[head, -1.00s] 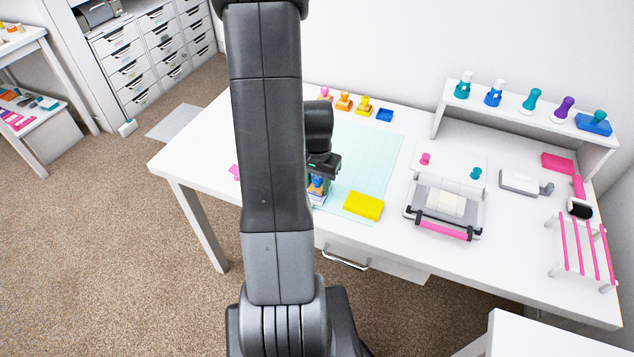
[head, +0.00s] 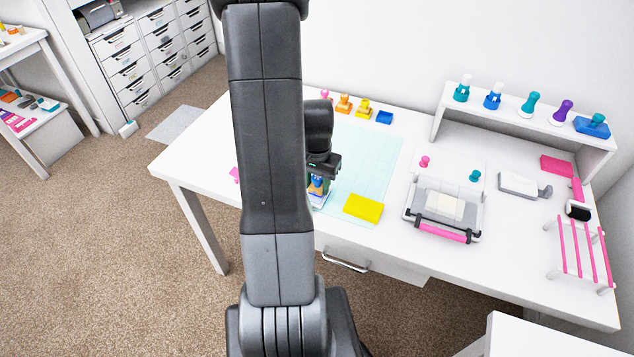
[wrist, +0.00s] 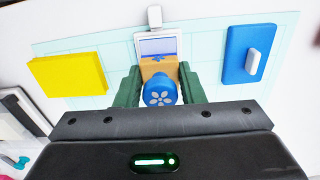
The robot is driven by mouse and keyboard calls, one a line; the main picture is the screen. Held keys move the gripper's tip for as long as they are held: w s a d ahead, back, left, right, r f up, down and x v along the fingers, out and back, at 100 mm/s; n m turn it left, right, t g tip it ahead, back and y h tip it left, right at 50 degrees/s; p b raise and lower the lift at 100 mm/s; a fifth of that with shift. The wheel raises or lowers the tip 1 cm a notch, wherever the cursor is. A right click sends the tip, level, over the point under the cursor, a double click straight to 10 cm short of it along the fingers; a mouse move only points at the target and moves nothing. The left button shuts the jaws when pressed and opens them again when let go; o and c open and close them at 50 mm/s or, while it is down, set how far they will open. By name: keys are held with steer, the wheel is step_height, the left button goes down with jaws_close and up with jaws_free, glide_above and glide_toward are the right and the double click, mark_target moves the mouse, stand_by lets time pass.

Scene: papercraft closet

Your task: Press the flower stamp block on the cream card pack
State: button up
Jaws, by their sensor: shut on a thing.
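My gripper (wrist: 158,90) is shut on the flower stamp block (wrist: 159,92), with a green finger on each side. The stamp has a round blue knob marked with a pale flower and a tan base. In the head view my gripper (head: 319,182) holds it upright over the mat's near left part, partly hidden by my arm. The cream card pack (head: 445,206) sits in a grey-framed tray with a pink handle, right of my gripper.
A yellow block (head: 363,208) lies on the pale cutting mat (head: 372,160) between my gripper and the tray. A blue pad with a white piece (wrist: 246,54) lies on the stamp's other side. Several stamps stand along the back and on a raised shelf (head: 520,112).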

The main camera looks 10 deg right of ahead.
steer(key=shift+s+f+b, duration=0.1)
steer(key=shift+f+b, duration=0.5)
steer(key=shift+f, duration=0.05)
stand_by(0.9)
steer(key=shift+r, duration=0.1)
steer(key=shift+r+p, duration=0.5)
steer(key=shift+r, duration=0.15)
steer(key=shift+f+b, duration=0.7)
steer(key=shift+f, duration=0.05)
stand_by(1.0)
steer(key=o, duration=0.4)
steer(key=c, duration=0.5)
steer(key=shift+r+p, duration=2.2)
steer(key=shift+r, duration=0.85)
